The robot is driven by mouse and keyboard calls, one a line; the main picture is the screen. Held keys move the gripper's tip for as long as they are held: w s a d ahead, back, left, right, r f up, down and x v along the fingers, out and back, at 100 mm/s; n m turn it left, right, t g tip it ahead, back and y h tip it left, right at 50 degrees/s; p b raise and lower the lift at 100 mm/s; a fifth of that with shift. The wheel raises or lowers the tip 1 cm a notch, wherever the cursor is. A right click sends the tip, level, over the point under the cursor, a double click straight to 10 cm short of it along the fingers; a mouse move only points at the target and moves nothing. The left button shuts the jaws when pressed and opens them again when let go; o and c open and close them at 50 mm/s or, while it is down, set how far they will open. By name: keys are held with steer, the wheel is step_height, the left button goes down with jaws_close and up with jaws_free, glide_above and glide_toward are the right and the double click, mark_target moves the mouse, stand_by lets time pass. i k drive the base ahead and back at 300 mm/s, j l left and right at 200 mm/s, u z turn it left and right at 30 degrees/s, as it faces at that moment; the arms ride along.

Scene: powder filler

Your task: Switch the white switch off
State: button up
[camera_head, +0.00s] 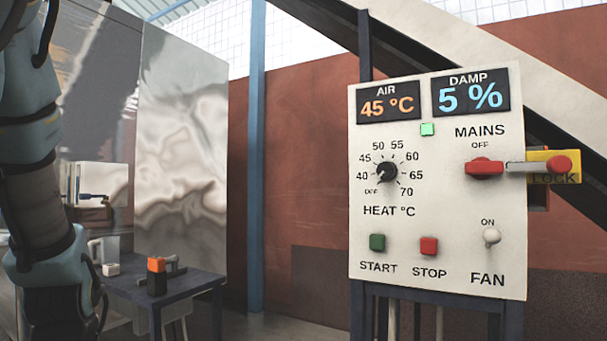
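The white switch (491,237) is a small toggle at the lower right of the control panel (440,285), above the word FAN and below the word ON. Its rounded tip sits above its base, so the lever appears to point up towards ON. My arm (40,190) hangs at the left edge of the head view, well apart from the panel. Its lower end runs out of the frame at the bottom, and my gripper's fingertips do not show. Nothing touches the switch.
Near the switch are the red STOP button (429,246), green START button (377,243), heat dial (386,171) and red MAINS handle (484,168). A yellow LOCK plate (552,166) juts out right. A dark table (195,285) with small items stands left. Space before the panel looks clear.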

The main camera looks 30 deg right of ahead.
mark_target(491, 236)
steer(key=z, duration=1.45)
